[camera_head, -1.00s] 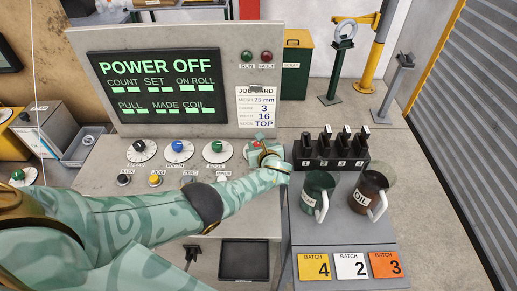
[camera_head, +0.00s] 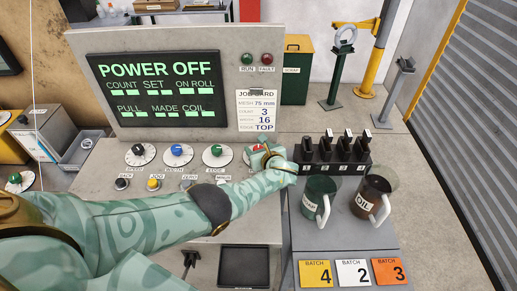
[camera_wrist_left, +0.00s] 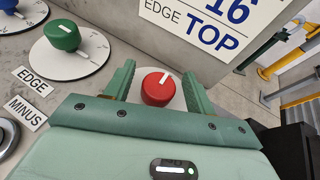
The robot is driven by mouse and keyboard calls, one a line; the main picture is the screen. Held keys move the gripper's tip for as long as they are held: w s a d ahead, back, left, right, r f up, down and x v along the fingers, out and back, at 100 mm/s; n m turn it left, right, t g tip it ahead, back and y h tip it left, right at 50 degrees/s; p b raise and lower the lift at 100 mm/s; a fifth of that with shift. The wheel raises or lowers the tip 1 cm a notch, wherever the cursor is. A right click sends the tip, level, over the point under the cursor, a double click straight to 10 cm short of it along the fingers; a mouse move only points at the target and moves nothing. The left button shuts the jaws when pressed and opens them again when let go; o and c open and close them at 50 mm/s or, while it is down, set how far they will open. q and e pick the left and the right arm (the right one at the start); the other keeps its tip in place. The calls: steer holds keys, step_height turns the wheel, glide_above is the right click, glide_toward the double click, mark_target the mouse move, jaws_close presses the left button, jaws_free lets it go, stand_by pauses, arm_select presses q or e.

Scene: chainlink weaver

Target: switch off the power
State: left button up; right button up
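The red knob (camera_wrist_left: 158,88) has a white pointer mark and sits on a white round dial. In the left wrist view it stands between the two fingers of my left gripper (camera_wrist_left: 157,84), with a small gap on each side. The gripper is open and does not visibly touch the knob. In the head view my left gripper (camera_head: 262,156) largely covers this knob. The display (camera_head: 158,88) reads POWER OFF in green, with several green bars lit below. My right gripper is not in view.
Black, blue and green knobs (camera_head: 215,151) stand left of the gripper, with push buttons (camera_head: 153,184) below. A black block of several switches (camera_head: 335,165), two mugs (camera_head: 318,200) and batch cards (camera_head: 352,272) lie to the right. The job card (camera_head: 258,110) hangs behind.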

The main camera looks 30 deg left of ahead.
arm_select(q)
steer(key=shift+s+d, duration=0.1)
steer(key=p+v, duration=0.4)
steer(key=v, duration=0.2)
steer(key=shift+s+d+r, duration=0.1)
steer(key=shift+d+r, duration=0.05)
steer(key=shift+r, duration=0.15)
steer(key=shift+s+d, duration=0.25)
steer(key=shift+d, duration=0.05)
